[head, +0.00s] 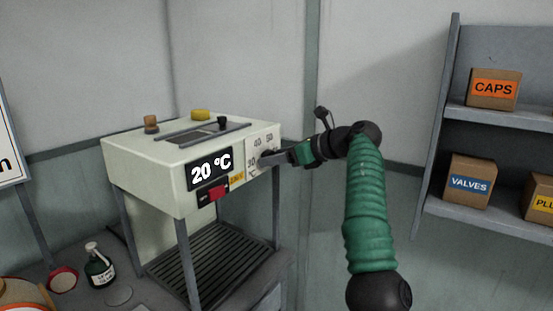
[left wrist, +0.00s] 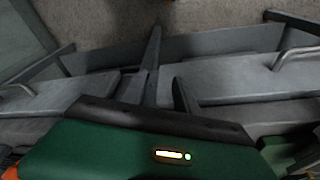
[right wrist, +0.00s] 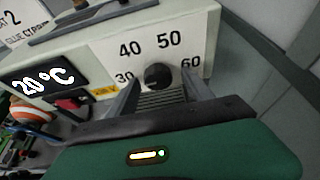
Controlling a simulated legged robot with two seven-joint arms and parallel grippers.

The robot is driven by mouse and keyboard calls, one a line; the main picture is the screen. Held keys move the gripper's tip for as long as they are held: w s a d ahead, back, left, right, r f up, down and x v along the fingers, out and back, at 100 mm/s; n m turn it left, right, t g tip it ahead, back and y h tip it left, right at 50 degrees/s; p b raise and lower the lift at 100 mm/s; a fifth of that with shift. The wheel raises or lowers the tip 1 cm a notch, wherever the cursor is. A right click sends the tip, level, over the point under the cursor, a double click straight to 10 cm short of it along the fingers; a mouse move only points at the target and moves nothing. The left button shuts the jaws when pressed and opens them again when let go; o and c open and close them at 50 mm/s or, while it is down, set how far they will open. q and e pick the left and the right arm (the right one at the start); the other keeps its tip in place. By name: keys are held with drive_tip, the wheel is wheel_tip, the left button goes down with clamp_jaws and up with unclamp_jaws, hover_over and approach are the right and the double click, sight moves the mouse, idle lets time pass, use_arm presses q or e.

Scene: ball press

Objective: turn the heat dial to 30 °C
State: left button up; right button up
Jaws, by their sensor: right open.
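The press (head: 150,180) is a cream box on grey legs. Its front display (head: 210,168) reads 20 °C, and the display (right wrist: 42,82) also shows in the right wrist view. The dark round heat dial (right wrist: 158,76) sits on a white panel with 30, 40, 50 and 60 around it. My right gripper (right wrist: 160,92) is open, with its fingers reaching toward the dial's two sides; contact cannot be told. In the head view the right gripper (head: 275,157) is at the dial panel and hides most of the dial. My left gripper (left wrist: 168,70) shows only in its wrist view, away from the press.
A red switch (head: 218,192) sits below the display. Shelves with boxes (head: 493,88) are at the right.

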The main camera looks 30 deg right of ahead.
drive_tip(key=v, duration=0.7)
drive_tip(key=shift+d+b, duration=0.2)
drive_tip(key=shift+b, duration=0.15)
drive_tip(key=shift+s, duration=0.1)
